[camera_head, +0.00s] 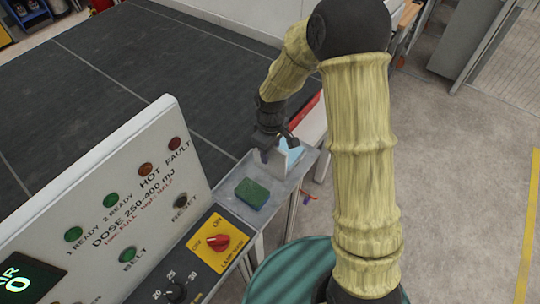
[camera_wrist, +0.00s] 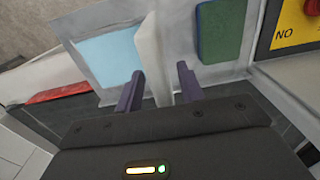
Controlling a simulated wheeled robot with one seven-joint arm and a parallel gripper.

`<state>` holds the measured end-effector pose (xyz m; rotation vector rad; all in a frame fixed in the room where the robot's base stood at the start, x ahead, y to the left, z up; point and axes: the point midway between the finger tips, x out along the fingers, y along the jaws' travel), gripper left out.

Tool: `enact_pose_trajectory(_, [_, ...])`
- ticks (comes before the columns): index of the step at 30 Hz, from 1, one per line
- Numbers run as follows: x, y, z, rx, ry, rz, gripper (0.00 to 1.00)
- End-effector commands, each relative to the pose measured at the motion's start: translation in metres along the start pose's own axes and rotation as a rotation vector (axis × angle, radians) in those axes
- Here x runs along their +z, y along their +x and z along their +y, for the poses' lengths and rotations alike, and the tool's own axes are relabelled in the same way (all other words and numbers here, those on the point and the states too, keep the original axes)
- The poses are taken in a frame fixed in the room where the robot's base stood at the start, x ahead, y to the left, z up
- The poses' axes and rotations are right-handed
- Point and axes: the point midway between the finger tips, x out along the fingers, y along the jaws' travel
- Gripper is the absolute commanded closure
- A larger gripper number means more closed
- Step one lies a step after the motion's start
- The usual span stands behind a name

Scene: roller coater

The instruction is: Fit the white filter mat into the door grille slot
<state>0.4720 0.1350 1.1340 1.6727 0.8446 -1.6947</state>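A thin white slab (camera_wrist: 152,62), which looks like the white filter mat, stands on edge in the wrist view. My gripper (camera_wrist: 160,82) has its two dark purple fingers on either side of the slab's near end. A narrow gap shows at the right finger, so the fingers look open around it. In the head view my gripper (camera_head: 268,150) is low over the grey tray (camera_head: 232,205), beside a pale blue and white piece (camera_head: 290,156). The wrist view shows a light blue panel (camera_wrist: 108,58) left of the slab. I cannot make out the door grille slot.
A green pad (camera_head: 252,193) lies in the tray, right of the slab in the wrist view (camera_wrist: 220,32). The control panel (camera_head: 130,200) and the yellow lamp switch plate (camera_head: 215,241) are close by. A teal drum (camera_head: 295,275) stands below. Floor at right is clear.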

Motion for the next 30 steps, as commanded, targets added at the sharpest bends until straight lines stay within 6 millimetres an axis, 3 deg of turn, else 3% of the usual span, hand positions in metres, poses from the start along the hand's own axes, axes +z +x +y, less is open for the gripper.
enact_pose_trajectory(15, [-0.0001, 0.0008, 0.0001, 0.0, 0.0, 0.0, 0.62])
enact_pose_trajectory(21, [-0.0001, 0.0007, 0.0001, 0.0, 0.0, 0.0, 0.99])
enact_pose_trajectory(30, [-0.0001, 0.0004, 0.0002, 0.001, 0.0, 0.0, 1.0])
